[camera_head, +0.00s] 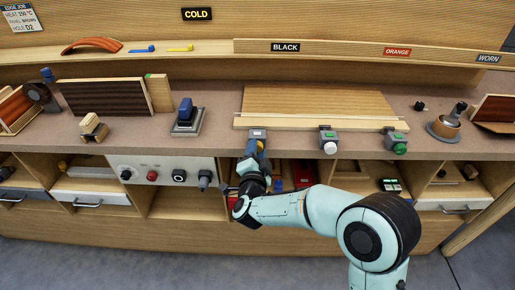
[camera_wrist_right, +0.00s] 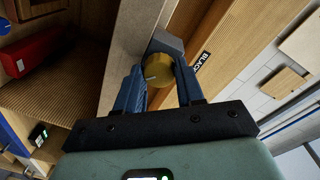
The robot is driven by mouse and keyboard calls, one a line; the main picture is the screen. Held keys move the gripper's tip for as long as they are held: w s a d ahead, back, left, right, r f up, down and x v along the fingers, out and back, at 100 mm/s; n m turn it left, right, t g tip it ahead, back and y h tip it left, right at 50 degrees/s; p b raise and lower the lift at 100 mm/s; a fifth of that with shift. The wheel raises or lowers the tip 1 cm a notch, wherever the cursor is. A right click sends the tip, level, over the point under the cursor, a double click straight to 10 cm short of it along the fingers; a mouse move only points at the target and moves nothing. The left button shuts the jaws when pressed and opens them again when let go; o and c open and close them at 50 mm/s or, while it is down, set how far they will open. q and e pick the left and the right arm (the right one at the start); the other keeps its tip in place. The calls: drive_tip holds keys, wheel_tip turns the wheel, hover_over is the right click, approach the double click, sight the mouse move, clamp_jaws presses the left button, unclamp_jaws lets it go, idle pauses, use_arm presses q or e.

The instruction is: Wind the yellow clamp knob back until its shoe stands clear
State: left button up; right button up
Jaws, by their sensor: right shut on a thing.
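The yellow clamp knob (camera_wrist_right: 157,72) shows in the right wrist view between the two blue fingers of my right gripper (camera_wrist_right: 160,84), which is shut on it. In the head view, my right gripper (camera_head: 252,168) reaches up to the leftmost grey clamp (camera_head: 257,134) at the bench's front edge and mostly hides the knob. I cannot make out the clamp's shoe or its gap to the wooden strip (camera_head: 310,124) behind it. My left gripper is not in view.
Two more clamps, with a white knob (camera_head: 330,147) and a green knob (camera_head: 399,149), stand to the right along the edge. A light wooden panel (camera_head: 318,103) lies behind. A blue-topped tool (camera_head: 186,112) stands left. Open shelves lie below the benchtop.

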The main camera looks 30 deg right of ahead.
use_arm(q)
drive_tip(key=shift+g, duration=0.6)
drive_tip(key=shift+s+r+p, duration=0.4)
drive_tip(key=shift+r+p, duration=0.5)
drive_tip(key=shift+p, duration=0.15)
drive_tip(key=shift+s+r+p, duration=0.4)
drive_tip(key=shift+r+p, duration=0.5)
drive_tip(key=shift+p, duration=0.15)
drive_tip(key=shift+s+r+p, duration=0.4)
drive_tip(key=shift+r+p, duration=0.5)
drive_tip(key=shift+p, duration=0.15)
use_arm(e)
drive_tip(key=shift+a+f+n+t+h, duration=0.1)
drive_tip(key=shift+n+t+h, duration=0.05)
drive_tip(key=shift+n, duration=3.3)
drive_tip(key=shift+f+n+t+h, duration=0.1)
drive_tip(key=shift+n+t+h, duration=0.05)
drive_tip(key=shift+n, duration=3.3)
drive_tip(key=o, duration=1)
drive_tip(key=shift+o, duration=0.2)
use_arm(q)
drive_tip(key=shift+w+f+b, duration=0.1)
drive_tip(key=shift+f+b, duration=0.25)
drive_tip(key=shift+b, duration=0.1)
use_arm(e)
drive_tip(key=v, duration=1.3)
drive_tip(key=shift+s, duration=0.15)
